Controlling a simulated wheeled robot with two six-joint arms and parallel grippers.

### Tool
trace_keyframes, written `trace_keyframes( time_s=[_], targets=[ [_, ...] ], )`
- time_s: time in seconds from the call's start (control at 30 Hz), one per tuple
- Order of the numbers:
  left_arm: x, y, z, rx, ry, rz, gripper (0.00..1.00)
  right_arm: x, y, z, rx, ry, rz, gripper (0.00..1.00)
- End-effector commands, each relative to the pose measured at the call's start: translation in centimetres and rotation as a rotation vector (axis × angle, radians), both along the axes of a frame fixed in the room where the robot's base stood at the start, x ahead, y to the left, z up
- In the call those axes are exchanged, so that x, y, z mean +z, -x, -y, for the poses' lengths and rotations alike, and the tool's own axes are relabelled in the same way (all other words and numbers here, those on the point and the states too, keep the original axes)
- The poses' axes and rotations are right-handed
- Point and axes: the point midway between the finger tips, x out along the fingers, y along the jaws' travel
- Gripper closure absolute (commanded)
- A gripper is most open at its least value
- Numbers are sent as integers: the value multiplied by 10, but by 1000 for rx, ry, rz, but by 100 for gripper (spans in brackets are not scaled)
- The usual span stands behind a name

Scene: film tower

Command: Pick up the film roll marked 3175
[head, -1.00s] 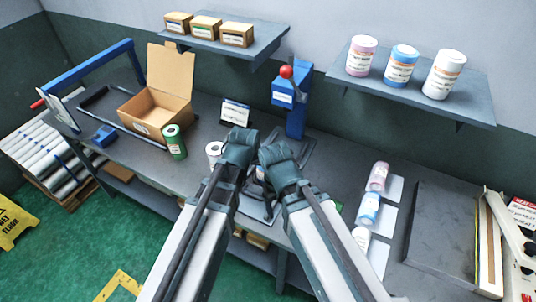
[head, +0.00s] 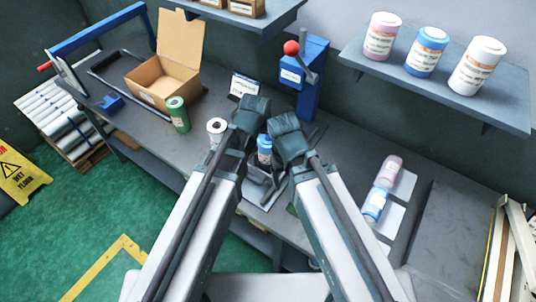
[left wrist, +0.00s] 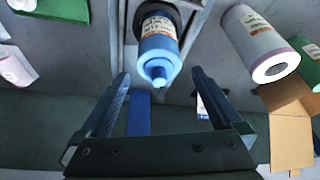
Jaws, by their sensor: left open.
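A blue roll or bottle with a white and orange label (head: 264,148) stands on the bench between my grippers. In the left wrist view the blue roll (left wrist: 157,44) lies just ahead of the finger gap, nozzle-like end towards the camera. A white roll (head: 216,127) and a green roll (head: 177,113) stand left of it; they also show in the left wrist view, white (left wrist: 262,45) and green (left wrist: 308,62). The marking 3175 is not legible on any. My left gripper (head: 252,112) is open and empty. My right gripper (head: 288,137) is beside it, fingers unclear.
A blue press with a red knob (head: 312,78) stands behind the grippers. An open cardboard box (head: 160,85) is at left. Pink (head: 388,170) and blue (head: 376,204) bottles lie on pale sheets at right. A shelf (head: 430,85) holds three bottles.

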Motion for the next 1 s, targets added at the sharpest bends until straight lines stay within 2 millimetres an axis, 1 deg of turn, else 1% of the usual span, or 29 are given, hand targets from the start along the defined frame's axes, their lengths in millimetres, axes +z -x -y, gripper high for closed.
trace_keyframes(
  time_s=[0.03, 0.3, 0.4, 0.67, 0.77, 1.0],
  targets=[
    [-15, -4, 1, 0, 0, 0, 0, -15, 0, 0, 2, 0, 0, 24],
    [-52, -19, 5, 0, 0, 0, 0, -52, 0, 0, 4, 1, 0, 24],
    [-58, -22, 6, 0, 0, 0, 0, -58, 0, 0, 4, 1, 0, 24],
    [-59, -24, 6, 0, 0, 0, 0, -59, 0, 0, 3, 1, 0, 24],
    [-66, -26, 7, 0, 0, 0, 0, -66, 0, 0, 3, 1, 0, 24],
    [-94, -38, 12, 0, 0, 0, 0, -94, 0, 0, 2, 1, 0, 24]
  ],
)
